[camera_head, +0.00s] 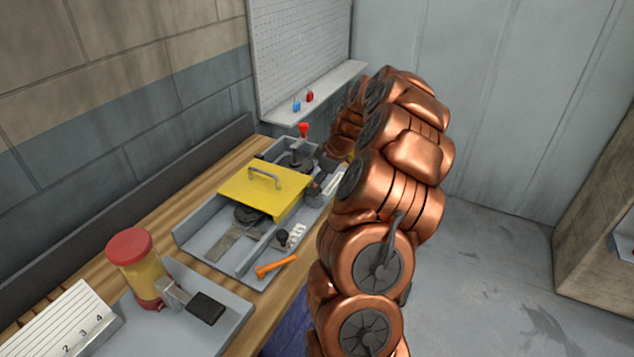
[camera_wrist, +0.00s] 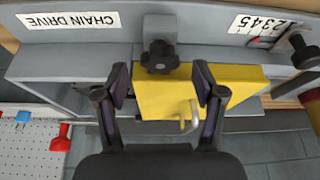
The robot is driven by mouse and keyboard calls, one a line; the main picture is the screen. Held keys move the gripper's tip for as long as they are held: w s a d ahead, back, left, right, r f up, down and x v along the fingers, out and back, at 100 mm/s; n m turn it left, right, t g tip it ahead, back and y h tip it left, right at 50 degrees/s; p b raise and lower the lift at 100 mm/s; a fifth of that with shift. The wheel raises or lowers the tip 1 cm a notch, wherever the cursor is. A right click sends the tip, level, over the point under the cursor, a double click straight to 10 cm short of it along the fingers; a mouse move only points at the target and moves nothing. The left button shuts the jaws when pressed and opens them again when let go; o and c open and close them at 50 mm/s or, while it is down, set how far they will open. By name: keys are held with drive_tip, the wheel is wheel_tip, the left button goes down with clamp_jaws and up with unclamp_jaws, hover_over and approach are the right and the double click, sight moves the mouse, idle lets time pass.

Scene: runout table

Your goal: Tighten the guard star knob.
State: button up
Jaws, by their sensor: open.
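The guard star knob (camera_wrist: 159,57) is black and lobed. In the wrist view it sits at the upper middle on a grey bracket (camera_wrist: 160,27), beside the yellow guard (camera_wrist: 235,84). My gripper (camera_wrist: 160,72) is open and empty. Its two dark fingers stand left and right of the knob, with visible gaps on both sides. I cannot tell how far the fingertips are from the knob in depth.
A black knob (camera_head: 282,237) and an orange lever (camera_head: 276,266) are on the near side of the grey machine. A red-topped lever (camera_head: 303,130) stands behind the guard. A pegboard shelf (camera_head: 335,87) holds small padlocks.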

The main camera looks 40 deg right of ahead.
drive_tip(key=a+b+v, duration=0.1)
drive_tip(key=b+v, duration=0.1)
drive_tip(key=v, duration=0.4)
drive_tip(key=s+a+r+g, duration=0.1)
drive_tip(key=s+a+r, duration=0.1)
drive_tip(key=a, duration=0.7)
drive_tip(key=s+a+r+g+p, duration=0.1)
drive_tip(key=s+a+r, duration=0.1)
drive_tip(key=a, duration=0.8)
drive_tip(key=s+a+r+g+p, duration=0.1)
drive_tip(key=s+a+r, duration=0.1)
drive_tip(key=a, duration=0.7)
drive_tip(key=shift+a+r+y, duration=0.3)
drive_tip(key=shift+r, duration=0.45)
drive_tip(key=shift+s+a, duration=0.1)
drive_tip(key=shift+s, duration=0.05)
